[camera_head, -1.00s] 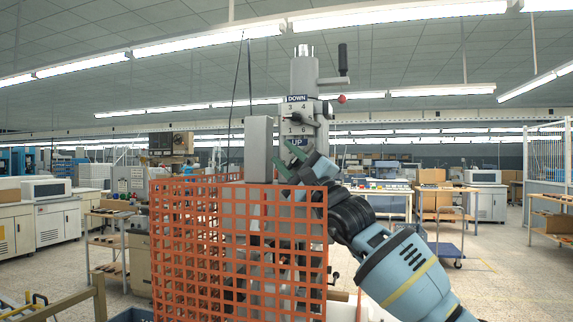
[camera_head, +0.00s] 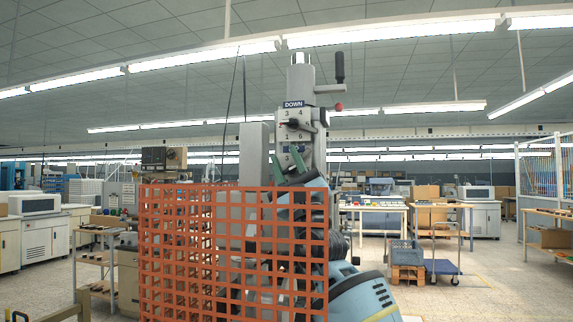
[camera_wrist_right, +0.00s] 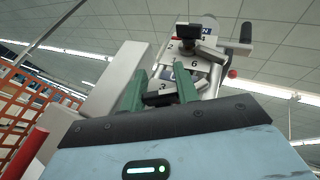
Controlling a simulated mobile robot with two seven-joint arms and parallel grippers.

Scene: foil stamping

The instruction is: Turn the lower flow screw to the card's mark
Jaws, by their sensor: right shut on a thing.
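The grey valve column carries an upper flow screw with a black knob (camera_head: 294,123) on a numbered dial (camera_head: 296,112) under a DOWN label. It also shows in the right wrist view (camera_wrist_right: 188,38). My right gripper (camera_head: 288,162), with green fingers, reaches up from below to the lower dial. In the right wrist view my right gripper (camera_wrist_right: 158,95) has its fingers either side of the dark lower flow screw (camera_wrist_right: 160,98) and is shut on it. The fingers partly hide the lower dial, so its setting cannot be read. I cannot make out a card. My left gripper is not in view.
An orange mesh guard (camera_head: 180,250) stands in front of the column and my right arm. A grey box (camera_head: 254,152) stands close left of the column. A black crank handle (camera_head: 339,66) and red ball (camera_head: 338,106) stick out at the right.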

